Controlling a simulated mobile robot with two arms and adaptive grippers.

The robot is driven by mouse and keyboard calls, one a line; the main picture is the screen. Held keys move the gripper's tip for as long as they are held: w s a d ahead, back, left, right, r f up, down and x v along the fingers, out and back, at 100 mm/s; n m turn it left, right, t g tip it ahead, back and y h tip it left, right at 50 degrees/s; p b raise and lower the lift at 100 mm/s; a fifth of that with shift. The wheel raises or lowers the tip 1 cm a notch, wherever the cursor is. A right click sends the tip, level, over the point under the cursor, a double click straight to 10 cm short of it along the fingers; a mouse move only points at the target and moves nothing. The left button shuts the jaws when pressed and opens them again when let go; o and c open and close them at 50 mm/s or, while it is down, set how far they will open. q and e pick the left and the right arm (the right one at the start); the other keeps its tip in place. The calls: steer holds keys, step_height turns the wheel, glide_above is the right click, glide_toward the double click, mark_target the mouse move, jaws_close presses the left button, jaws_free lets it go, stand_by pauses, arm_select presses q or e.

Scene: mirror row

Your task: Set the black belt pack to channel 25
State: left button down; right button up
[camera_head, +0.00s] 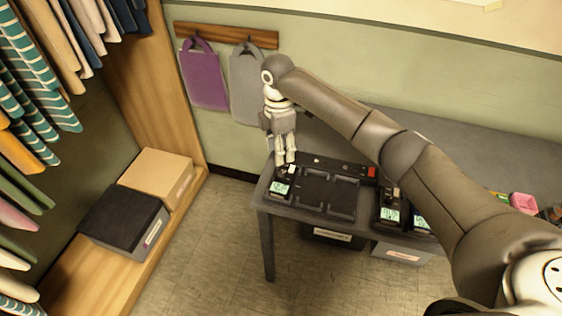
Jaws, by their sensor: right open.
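A dark, black-looking belt pack (280,188) with a small lit green screen sits at the left end of the grey table (263,200). A second dark pack (390,215) with a green screen sits farther right, with a bluish-screened pack (421,223) beside it, partly hidden by my arm. The digits on the screens are too small to read. My right gripper (286,163) points down, open, just above the back end of the leftmost pack. I cannot tell whether its fingertips touch the pack. My left gripper is not in view.
A black tray (325,195) with empty slots lies between the packs. A pink item (523,202) is at the far right. A purple bag (203,80) and a grey bag (244,85) hang behind. Boxes (155,178) and a clothes rack are left. The floor left of the table is clear.

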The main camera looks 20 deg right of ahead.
step_height(320, 180, up, 4)
steer(key=shift+w+f, duration=0.15)
steer(key=shift+f, duration=0.05)
stand_by(0.3)
